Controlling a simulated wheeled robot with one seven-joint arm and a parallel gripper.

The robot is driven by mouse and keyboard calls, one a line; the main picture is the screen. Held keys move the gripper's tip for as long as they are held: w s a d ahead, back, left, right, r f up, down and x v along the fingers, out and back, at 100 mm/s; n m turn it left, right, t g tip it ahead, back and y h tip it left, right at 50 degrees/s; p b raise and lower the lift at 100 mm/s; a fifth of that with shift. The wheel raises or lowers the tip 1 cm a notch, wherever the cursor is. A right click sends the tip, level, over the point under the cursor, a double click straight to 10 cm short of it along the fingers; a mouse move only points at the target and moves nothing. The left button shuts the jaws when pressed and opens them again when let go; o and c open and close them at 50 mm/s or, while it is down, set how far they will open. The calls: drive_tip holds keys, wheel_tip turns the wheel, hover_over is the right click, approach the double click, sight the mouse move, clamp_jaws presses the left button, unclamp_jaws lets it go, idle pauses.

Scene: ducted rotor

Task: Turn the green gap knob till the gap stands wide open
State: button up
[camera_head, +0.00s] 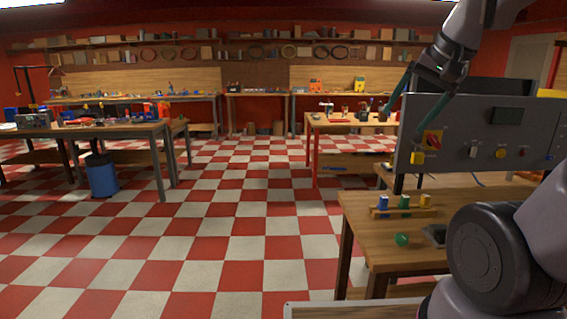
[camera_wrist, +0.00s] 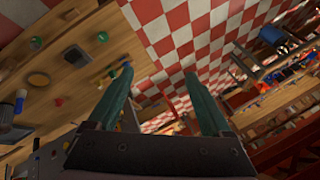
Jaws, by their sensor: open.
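A round green knob-like piece (camera_head: 401,240) sits on the near wooden bench, close to its front left edge. A green-topped peg (camera_head: 404,201) stands behind it in a small wooden rack. I cannot tell for sure which green piece is the gap knob, and the gap itself cannot be made out. My gripper (camera_head: 403,122) is high above the bench, at the left end of the grey panel, well apart from both green pieces. Its two green fingers are spread with nothing between them, as the wrist view (camera_wrist: 158,72) also shows.
The grey panel (camera_head: 470,156) carries a red and yellow switch (camera_head: 431,141) and several small knobs. The bench's wooden top (camera_head: 375,240) is partly bare. Checkered floor lies open to the left.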

drive_tip(key=shift+n+t+h, duration=0.3)
drive_tip(key=shift+n+t, duration=0.3)
drive_tip(key=shift+n, duration=0.2)
drive_tip(key=s, duration=0.1)
drive_tip(key=s+r, duration=0.2)
drive_tip(key=s, duration=0.1)
drive_tip(key=shift+a, duration=0.4)
idle(1.3)
